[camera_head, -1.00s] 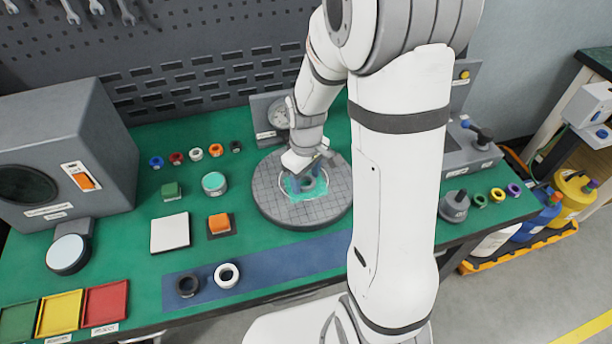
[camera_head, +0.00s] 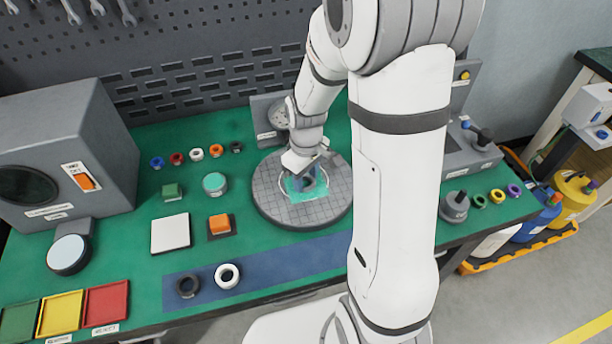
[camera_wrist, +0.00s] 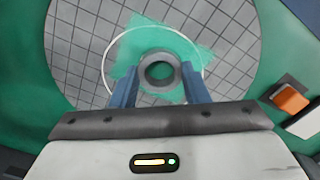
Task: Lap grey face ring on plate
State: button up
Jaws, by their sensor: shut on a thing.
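The grey face ring (camera_wrist: 160,57) sits between the two blue fingers of my gripper (camera_wrist: 160,88) in the wrist view. My gripper is shut on the ring. The ring is at the lapping plate (camera_wrist: 75,60), a round grey disc with a square grid of grooves. Whether the ring touches the plate surface is hard to tell.
A black ring (camera_head: 188,286) and a white ring (camera_head: 227,276) lie on the blue strip at the front. An orange block (camera_head: 220,224), white pad (camera_head: 170,232) and teal-topped tin (camera_head: 214,183) stand left of the plate. A dial gauge stand (camera_head: 268,135) is close behind it.

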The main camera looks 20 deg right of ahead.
jog(key=shift+r, duration=0.5)
